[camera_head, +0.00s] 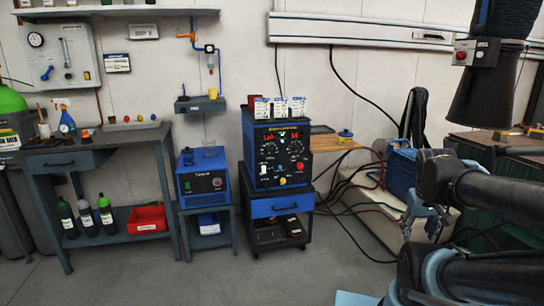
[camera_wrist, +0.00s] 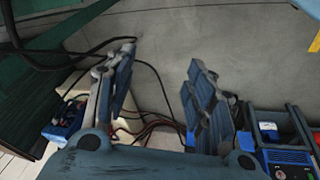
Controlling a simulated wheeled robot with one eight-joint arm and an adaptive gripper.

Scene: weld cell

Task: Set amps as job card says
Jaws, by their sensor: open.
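A blue and black welding machine (camera_head: 281,155) stands on a cart near the middle of the head view. Its front panel has two dial scales, red digital readouts and several coloured knobs, too small to read. Several white and blue cards (camera_head: 280,107) stand upright on its top; their text is not legible, and I cannot tell which is the job card. My gripper (camera_wrist: 160,65) is open and empty in the wrist view, with grey floor between its fingers. In the head view my gripper (camera_head: 428,218) is at the right, well apart from the machine.
A smaller blue unit (camera_head: 203,180) stands left of the welder. A workbench (camera_head: 95,145) with bottles and a red bin (camera_head: 147,218) is further left. Cables (camera_head: 345,205) run along the floor right of the cart. The floor (camera_head: 200,275) in front is clear.

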